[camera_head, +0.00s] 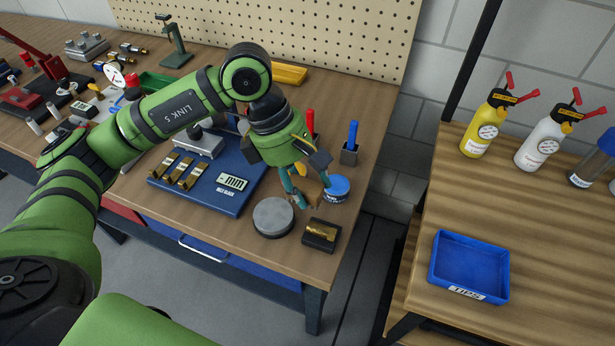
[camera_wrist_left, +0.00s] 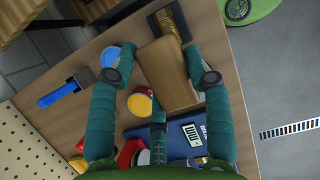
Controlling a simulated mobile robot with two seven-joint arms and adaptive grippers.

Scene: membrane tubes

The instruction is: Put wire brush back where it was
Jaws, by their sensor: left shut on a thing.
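A brown wooden block, which I take to be the wire brush (camera_head: 313,193), is between the fingers of my left gripper (camera_head: 311,197). My right gripper is not in view.
Near the gripper are a blue round tin (camera_head: 336,190), a grey disc (camera_head: 273,218), a black block with a brass piece (camera_head: 321,235) and a blue-handled tool in a holder (camera_head: 350,152). A blue tray (camera_head: 468,266) sits on the right-hand table.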

